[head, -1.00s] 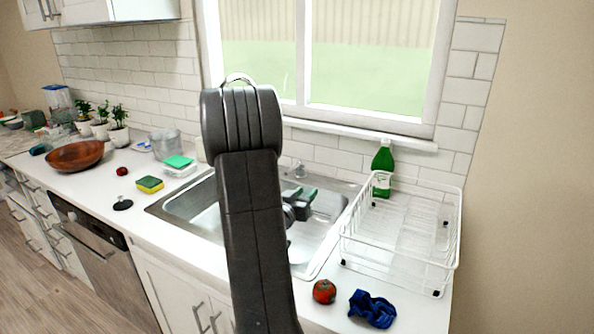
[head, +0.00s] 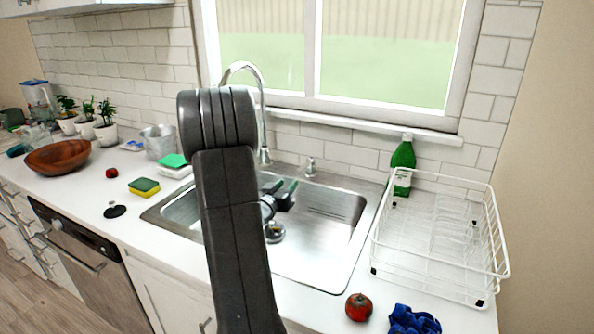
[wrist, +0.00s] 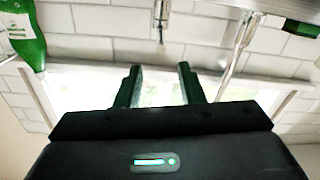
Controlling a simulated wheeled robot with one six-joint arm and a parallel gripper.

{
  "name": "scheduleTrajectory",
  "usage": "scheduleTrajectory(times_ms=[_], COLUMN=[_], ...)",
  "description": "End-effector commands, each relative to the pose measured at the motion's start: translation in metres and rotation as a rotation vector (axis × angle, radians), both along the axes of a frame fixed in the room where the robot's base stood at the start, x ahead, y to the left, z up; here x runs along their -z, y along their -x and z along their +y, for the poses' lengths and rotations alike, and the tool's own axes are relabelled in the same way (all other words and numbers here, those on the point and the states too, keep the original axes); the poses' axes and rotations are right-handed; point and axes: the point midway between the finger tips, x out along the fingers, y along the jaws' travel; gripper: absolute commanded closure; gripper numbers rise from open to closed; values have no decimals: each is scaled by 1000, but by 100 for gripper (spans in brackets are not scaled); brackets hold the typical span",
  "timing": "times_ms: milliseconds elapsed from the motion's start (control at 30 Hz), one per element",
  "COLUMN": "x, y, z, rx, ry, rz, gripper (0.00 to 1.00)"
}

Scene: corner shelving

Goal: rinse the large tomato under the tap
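A larger red tomato (head: 359,307) sits on the counter at the front right of the sink, beside a blue cloth. A smaller red tomato (head: 111,172) lies on the counter left of the sink. The chrome tap (head: 262,120) rises behind the sink (head: 325,228), partly hidden by my arm; its spout end is hidden. My gripper (head: 281,188) is over the sink, away from both tomatoes. In the wrist view my gripper (wrist: 160,85) has its two dark green fingers apart with nothing between them. The tap (wrist: 236,55) also shows there, right of the fingers. No water is visible.
A white wire dish rack (head: 440,245) stands right of the sink, with a green bottle (head: 402,165) behind it. The blue cloth (head: 413,321) lies at the front right. Sponges (head: 144,187), a black stopper (head: 115,211) and a wooden bowl (head: 57,157) are on the left counter.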

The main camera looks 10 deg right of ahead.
Motion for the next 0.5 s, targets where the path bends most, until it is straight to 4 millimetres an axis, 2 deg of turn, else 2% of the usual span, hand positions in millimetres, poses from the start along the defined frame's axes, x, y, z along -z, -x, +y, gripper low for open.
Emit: scheduleTrajectory(times_ms=[300,500], x=[-1,-1], y=[-58,-82], z=[-38,-53], rx=[2,1], ry=[1,0], rz=[0,0], gripper=[65,65])
